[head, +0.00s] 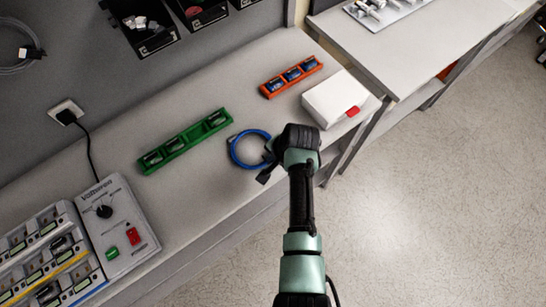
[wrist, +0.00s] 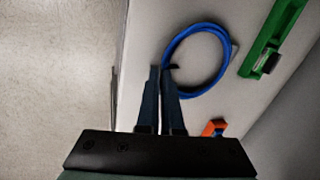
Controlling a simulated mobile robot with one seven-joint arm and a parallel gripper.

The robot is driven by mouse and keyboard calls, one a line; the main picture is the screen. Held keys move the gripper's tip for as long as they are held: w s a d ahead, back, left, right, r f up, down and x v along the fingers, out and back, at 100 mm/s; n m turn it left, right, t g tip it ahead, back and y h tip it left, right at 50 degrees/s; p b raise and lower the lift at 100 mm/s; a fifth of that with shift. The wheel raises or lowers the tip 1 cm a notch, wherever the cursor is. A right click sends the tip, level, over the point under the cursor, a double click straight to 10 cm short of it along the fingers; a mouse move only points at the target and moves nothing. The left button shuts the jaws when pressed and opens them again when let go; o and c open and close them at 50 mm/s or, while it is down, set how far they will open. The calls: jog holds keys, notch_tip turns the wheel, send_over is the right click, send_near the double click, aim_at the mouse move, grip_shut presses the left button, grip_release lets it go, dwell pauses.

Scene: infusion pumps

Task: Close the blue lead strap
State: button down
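The blue lead (head: 232,150) lies coiled in a ring on the bench, left of my gripper (head: 267,172) in the head view. In the wrist view the blue coil (wrist: 181,37) is just beyond and right of my gripper (wrist: 161,71). A small dark piece (wrist: 173,67), perhaps the strap, shows at the coil's near-left edge, beside the fingertips. The two fingers are close together with a narrow gap. I cannot tell whether they hold or touch the dark piece. My wrist hides part of the coil's right side in the head view.
A green rack (head: 185,141) stands left of the coil and an orange rack (head: 291,77) behind it. A white box (head: 335,98) with a red part is to the right. A control panel (head: 118,225) is at lower left. The bench's front edge runs below the coil.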

jog(key=shift+w+a, duration=0.1)
dwell(0.4)
jog(key=shift+w+a+r+g+h+b, duration=0.1)
jog(key=shift+w+a+g+h+b, duration=0.2)
jog(key=shift+g+h, duration=0.5)
jog(key=shift+w+a+f+g+h+b, duration=0.15)
jog(key=shift+w+f+g+h+b, duration=0.05)
jog(key=shift+g+h+b, duration=0.55)
jog(key=b, duration=0.2)
jog(key=g+h+b, duration=0.1)
jog(key=b, duration=0.1)
jog(key=shift+w+a+f, duration=0.2)
jog(key=shift+w+a, duration=0.05)
jog(key=b, duration=0.2)
jog(key=g+h+b, duration=0.1)
jog(key=b, duration=0.2)
jog(key=g+h+b, duration=0.1)
jog(key=b, duration=0.2)
jog(key=shift+w+a+f+h, duration=0.2)
jog(key=shift+w+a+h, duration=0.05)
jog(key=shift+a, duration=0.1)
jog(key=g+b, duration=0.1)
jog(key=b, duration=0.2)
jog(key=shift+w+h, duration=0.1)
jog(key=shift+h, duration=0.2)
jog(key=shift+a+b, duration=0.1)
jog(key=shift+b, duration=0.45)
jog(key=shift+r+g+b, duration=0.2)
jog(key=shift+g+b, duration=0.05)
jog(key=shift+b, duration=0.4)
